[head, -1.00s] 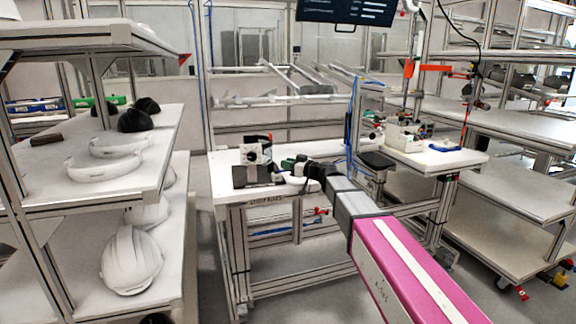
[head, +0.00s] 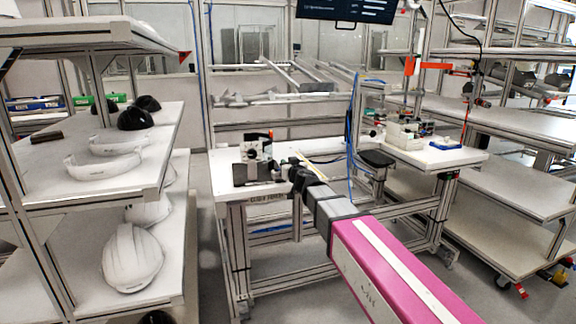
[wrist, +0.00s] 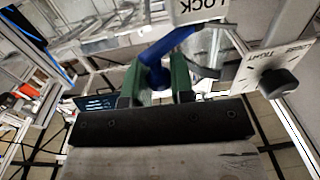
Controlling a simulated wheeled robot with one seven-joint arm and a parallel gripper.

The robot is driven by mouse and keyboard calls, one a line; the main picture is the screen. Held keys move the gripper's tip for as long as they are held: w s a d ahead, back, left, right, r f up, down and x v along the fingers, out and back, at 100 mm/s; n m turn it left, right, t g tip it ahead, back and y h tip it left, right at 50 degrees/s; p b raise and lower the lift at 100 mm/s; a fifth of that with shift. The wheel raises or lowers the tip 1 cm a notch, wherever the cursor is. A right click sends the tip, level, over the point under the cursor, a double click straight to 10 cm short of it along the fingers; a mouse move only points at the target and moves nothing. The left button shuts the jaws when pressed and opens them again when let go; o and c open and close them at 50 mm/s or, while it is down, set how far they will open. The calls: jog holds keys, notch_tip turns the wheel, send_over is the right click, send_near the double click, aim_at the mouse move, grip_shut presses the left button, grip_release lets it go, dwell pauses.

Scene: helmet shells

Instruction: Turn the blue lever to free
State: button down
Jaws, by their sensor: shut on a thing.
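The blue lever (wrist: 167,45) is in the wrist view. It runs from a rounded end between the green fingers up and right, toward a white plate marked LOCK (wrist: 200,8). My gripper (wrist: 158,78) is shut on the rounded end, one finger on either side. In the head view the end of my arm (head: 298,178) is at the front edge of the white table; the fingers and the lever cannot be made out there.
A black knob (wrist: 278,83) on a plate marked TIGHT is right of the lever. In the head view, a black-and-white fixture (head: 257,160) stands on the table (head: 225,165). A shelf with helmet shells (head: 132,258) is at left, another workbench (head: 425,158) at right.

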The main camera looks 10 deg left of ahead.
jog(key=shift+s+a+f+m+t+h, duration=0.1)
jog(key=shift+s+f+m+t+h, duration=0.2)
jog(key=shift+m+h, duration=0.4)
jog(key=shift+s+r+m+t+h, duration=0.2)
jog(key=shift+m+t+h, duration=0.15)
jog(key=shift+h, duration=0.25)
jog(key=shift+s+a+r+m+t+h, duration=0.1)
jog(key=shift+a+r+m+t+h, duration=0.1)
jog(key=shift+m+t+h, duration=0.3)
jog(key=shift+s+a+m+t+h, duration=0.1)
jog(key=shift+s+m+h, duration=0.1)
jog(key=shift+m+h, duration=0.6)
jog(key=shift+s+a+m+t+h, duration=0.2)
jog(key=shift+m+h, duration=0.1)
jog(key=shift+h, duration=0.9)
jog(key=shift+s+a+m+t+h, duration=0.1)
jog(key=shift+s+m+h, duration=0.1)
jog(key=shift+m+h, duration=0.6)
jog(key=c, duration=1)
grip_release()
jog(key=shift+c, duration=0.2)
jog(key=shift+s+d+f, duration=0.1)
jog(key=shift+s, duration=0.05)
